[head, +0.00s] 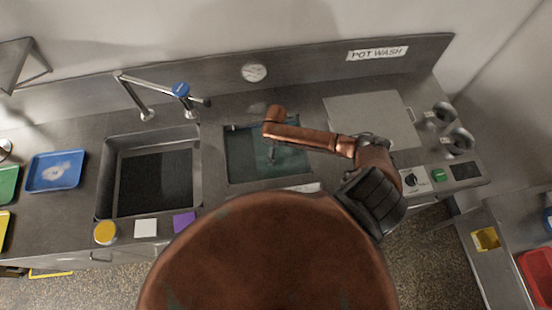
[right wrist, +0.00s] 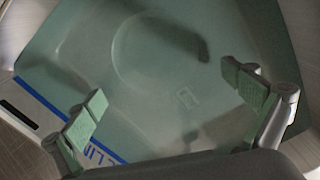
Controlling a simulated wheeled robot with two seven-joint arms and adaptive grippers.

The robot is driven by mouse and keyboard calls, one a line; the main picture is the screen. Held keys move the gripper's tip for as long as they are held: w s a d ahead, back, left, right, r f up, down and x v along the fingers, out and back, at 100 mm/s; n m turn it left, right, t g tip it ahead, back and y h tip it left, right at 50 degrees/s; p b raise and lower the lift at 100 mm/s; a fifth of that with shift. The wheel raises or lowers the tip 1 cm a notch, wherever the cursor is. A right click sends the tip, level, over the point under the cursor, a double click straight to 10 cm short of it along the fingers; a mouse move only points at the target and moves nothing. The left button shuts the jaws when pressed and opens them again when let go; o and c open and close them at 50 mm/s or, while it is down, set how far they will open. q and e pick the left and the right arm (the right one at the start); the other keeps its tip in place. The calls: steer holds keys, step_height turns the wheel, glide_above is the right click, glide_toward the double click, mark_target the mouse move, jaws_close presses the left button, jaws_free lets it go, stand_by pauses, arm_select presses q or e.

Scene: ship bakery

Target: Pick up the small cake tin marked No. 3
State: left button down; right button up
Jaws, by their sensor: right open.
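My right arm reaches over the teal basin (head: 240,160) in the head view; its gripper is small and dark there. In the right wrist view my right gripper (right wrist: 167,102) is open, its two pale green pads wide apart with nothing between them. Below it is the greenish basin floor or water (right wrist: 90,65). A faint large round outline (right wrist: 150,55) shows in it, with a small mark (right wrist: 187,97) that I cannot read. Whether the outline is the tin marked No. 3 I cannot tell. My left gripper is not in view.
A dark-bottomed basin (head: 150,140) lies left of the teal one, with a tap (head: 135,95) behind. A blue tray (head: 56,171) stands further left. A yellow-topped pot (head: 105,233), white square (head: 146,228) and purple square (head: 184,222) line the front edge. A flat metal lid (head: 365,115) lies right.

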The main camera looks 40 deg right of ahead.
glide_above(278, 160)
step_height(278, 160, down, 4)
steer(key=shift+f+p, duration=0.25)
steer(key=shift+p, duration=0.1)
steer(key=shift+f, duration=0.6)
steer(key=shift+c, duration=0.4)
steer(key=c, duration=1)
steer(key=shift+r, duration=0.1)
